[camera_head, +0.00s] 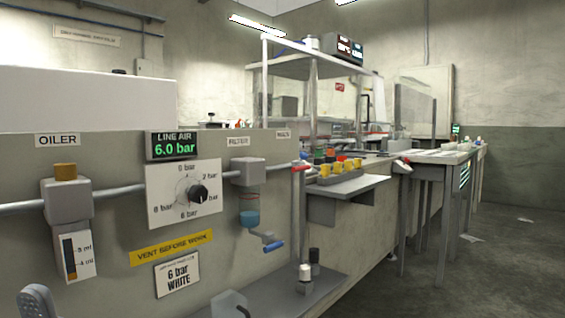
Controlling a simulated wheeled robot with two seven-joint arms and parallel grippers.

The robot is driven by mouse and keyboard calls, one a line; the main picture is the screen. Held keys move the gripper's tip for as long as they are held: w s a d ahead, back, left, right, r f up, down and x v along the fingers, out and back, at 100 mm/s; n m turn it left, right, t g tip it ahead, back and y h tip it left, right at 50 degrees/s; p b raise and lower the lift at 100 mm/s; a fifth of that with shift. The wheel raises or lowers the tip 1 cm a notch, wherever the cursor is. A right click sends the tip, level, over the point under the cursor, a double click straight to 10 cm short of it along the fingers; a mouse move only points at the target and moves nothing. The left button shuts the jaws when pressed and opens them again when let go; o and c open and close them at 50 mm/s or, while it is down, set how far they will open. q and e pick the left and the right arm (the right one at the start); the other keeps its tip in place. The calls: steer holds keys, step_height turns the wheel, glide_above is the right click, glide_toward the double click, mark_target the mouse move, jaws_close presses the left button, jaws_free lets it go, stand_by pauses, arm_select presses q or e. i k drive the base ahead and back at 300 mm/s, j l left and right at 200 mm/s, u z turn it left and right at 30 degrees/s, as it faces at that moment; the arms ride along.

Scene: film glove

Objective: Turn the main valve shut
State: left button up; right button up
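A small sign that seems to read MAIN (283,134) sits at the right end of the wall panel. Just below it a red lever (301,164) lies at the pipe's end, near the top of a grey post; I take it for the main valve, and its exact position is too small to tell. The line air display (173,145) reads 6.0 bar. A dark grey part at the bottom left edge looks like a piece of my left arm or gripper (38,301); its fingers cannot be made out. No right gripper can be recognised.
A black regulator knob (198,193) on a white dial, an oiler (68,200) and a filter bowl (249,212) with a blue-handled drain (273,246) sit along the pipe. A shelf (352,187) with a tray of yellow pieces (340,170) juts out right of the post.

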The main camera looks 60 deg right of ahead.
mark_target(300, 167)
steer(key=k+z, duration=0.1)
steer(key=z, duration=1.45)
steer(key=i+j+z, duration=0.15)
steer(key=j+z, duration=0.25)
steer(key=i+j+z, duration=0.15)
steer(key=z, duration=0.3)
